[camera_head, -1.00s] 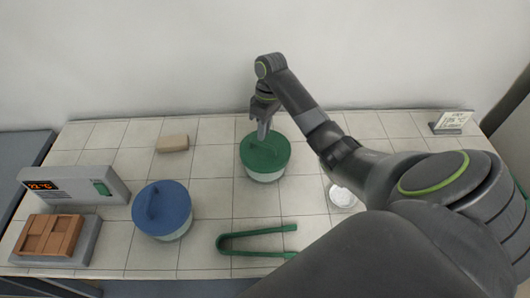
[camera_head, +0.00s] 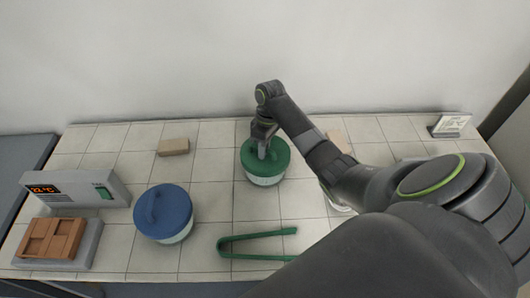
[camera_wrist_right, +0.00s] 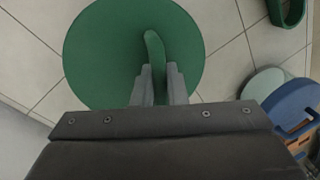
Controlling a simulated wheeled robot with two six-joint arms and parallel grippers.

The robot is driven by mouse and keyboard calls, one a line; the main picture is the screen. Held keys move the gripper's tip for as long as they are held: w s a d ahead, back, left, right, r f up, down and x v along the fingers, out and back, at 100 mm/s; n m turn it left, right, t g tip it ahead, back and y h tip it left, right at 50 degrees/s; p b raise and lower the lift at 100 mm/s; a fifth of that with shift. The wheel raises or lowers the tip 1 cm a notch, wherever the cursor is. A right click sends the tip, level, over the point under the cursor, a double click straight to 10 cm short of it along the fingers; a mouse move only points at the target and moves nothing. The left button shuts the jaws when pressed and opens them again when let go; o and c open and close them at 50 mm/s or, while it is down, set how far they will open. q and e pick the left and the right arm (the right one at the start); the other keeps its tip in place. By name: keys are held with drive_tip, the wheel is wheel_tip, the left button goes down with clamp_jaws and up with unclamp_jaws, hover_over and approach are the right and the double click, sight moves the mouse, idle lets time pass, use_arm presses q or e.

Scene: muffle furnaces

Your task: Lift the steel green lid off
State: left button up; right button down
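The green lid (camera_head: 279,160) is round with a raised bar handle and sits on a pale green pot (camera_head: 266,180) in the middle of the table. In the right wrist view the lid (camera_wrist_right: 95,55) fills the upper middle, with its handle (camera_wrist_right: 153,50) upright in the picture. My right gripper (camera_head: 262,155) is down at the lid. Its two fingers (camera_wrist_right: 158,75) stand on either side of the handle, close to it. I cannot tell whether they press on it. My left gripper is not in view.
A blue-lidded pot (camera_head: 163,212) stands to the left, green tongs (camera_head: 255,235) lie in front. A scale-like box with a display (camera_head: 75,190), a brown block tray (camera_head: 50,238), a tan block (camera_head: 173,146) and a small sign (camera_head: 449,125) stand around. My right arm covers the table's right side.

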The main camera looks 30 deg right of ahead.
drive_tip(key=shift+r, duration=0.1)
drive_tip(key=shift+r, duration=0.3)
wheel_tip(320, 180, up, 5)
drive_tip(key=shift+r, duration=0.1)
wheel_tip(320, 180, up, 2)
drive_tip(key=shift+r+p, duration=0.1)
drive_tip(key=shift+p, duration=1.15)
wheel_tip(320, 180, up, 6)
drive_tip(key=p, duration=0.6)
drive_tip(key=shift+p, duration=0.3)
